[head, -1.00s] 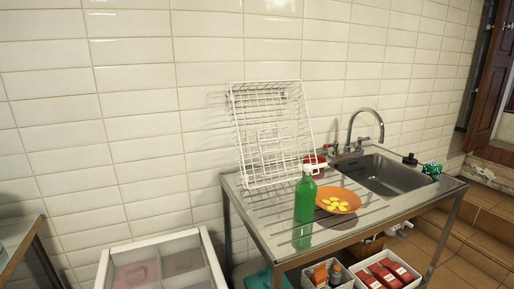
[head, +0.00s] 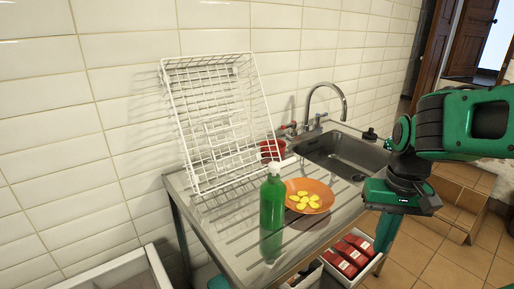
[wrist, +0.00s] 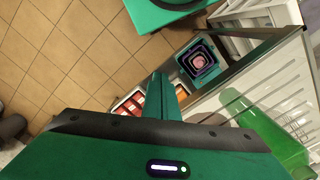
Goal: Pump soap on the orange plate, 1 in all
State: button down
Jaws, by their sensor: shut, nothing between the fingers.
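The green soap bottle (head: 272,218) with a white pump top stands upright near the front edge of the metal counter. It also shows at the right of the wrist view (wrist: 262,128). The orange plate (head: 322,188) lies right of the bottle with several yellow pieces on it. I see no clear soap on it. My gripper (head: 385,240) hangs pointing down at the right, beyond the counter's front edge and apart from bottle and plate. Its fingers are together and empty, also in the wrist view (wrist: 160,92).
A white wire rack (head: 215,125) leans on the tiled wall behind the bottle. A red pot (head: 271,149) and the sink (head: 345,155) are behind the plate. A white bin with red packs (head: 346,258) is below the counter.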

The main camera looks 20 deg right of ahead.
jog(key=shift+d, duration=0.25)
notch_tip(320, 180, up, 28)
jog(key=n, duration=1)
send_over(274, 163)
jog(key=shift+a, duration=0.15)
jog(key=shift+f, duration=0.2)
jog(key=shift+f, duration=6.9)
